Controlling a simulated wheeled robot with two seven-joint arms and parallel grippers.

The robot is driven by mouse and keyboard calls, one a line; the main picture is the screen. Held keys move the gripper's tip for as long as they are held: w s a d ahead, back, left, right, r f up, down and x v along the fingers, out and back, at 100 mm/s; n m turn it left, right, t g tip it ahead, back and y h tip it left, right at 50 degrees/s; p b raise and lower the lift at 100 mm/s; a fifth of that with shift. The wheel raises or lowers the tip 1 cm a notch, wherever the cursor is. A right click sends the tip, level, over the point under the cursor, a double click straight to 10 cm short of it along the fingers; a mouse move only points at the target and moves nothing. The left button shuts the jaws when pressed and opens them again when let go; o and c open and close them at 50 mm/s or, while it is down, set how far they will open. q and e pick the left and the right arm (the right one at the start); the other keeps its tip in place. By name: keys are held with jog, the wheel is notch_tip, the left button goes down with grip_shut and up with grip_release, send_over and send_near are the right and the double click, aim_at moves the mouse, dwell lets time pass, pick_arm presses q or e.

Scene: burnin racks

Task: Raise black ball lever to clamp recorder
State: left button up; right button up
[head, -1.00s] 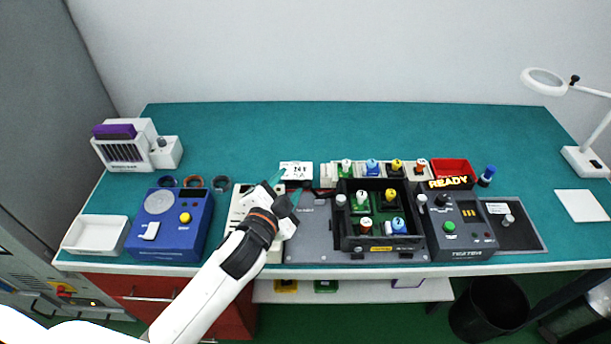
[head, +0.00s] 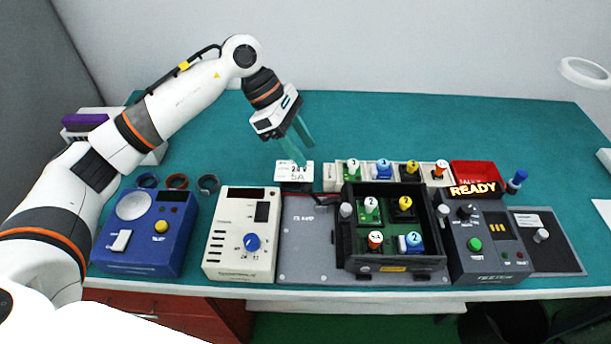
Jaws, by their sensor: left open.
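I cannot make out for certain a black ball lever or a recorder. A dark round knob (head: 466,211) sits on the dark grey tester (head: 484,250) at right. Grey-topped posts (head: 346,211) stand at both sides of the black tray (head: 395,262), which holds several numbered, coloured-top pieces. My left gripper (head: 299,143) is open and empty, with teal fingers pointing down over the back of the bench near the white "24V 5A" block (head: 294,171). My right gripper is not in view.
A cream box (head: 240,262) with a blue dial and a blue box (head: 145,240) stand at left. A purple-topped rack (head: 85,120) is partly hidden behind my left arm. The bench's back strip (head: 400,120) is clear.

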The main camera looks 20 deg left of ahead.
aim_at(304, 184)
pick_arm(q)
jog(key=a+y, duration=0.2)
jog(key=a, duration=0.2)
jog(key=p+x, duration=0.1)
jog(key=x, duration=0.2)
jog(key=p+x, duration=0.1)
jog(key=x, duration=0.2)
jog(key=p+x, duration=0.1)
jog(key=x, duration=0.3)
jog(key=shift+w, duration=0.25)
jog(key=shift+p+x, duration=0.4)
jog(key=shift+x, duration=0.45)
jog(key=shift+a, duration=0.1)
jog(key=shift+c, duration=0.4)
grip_shut()
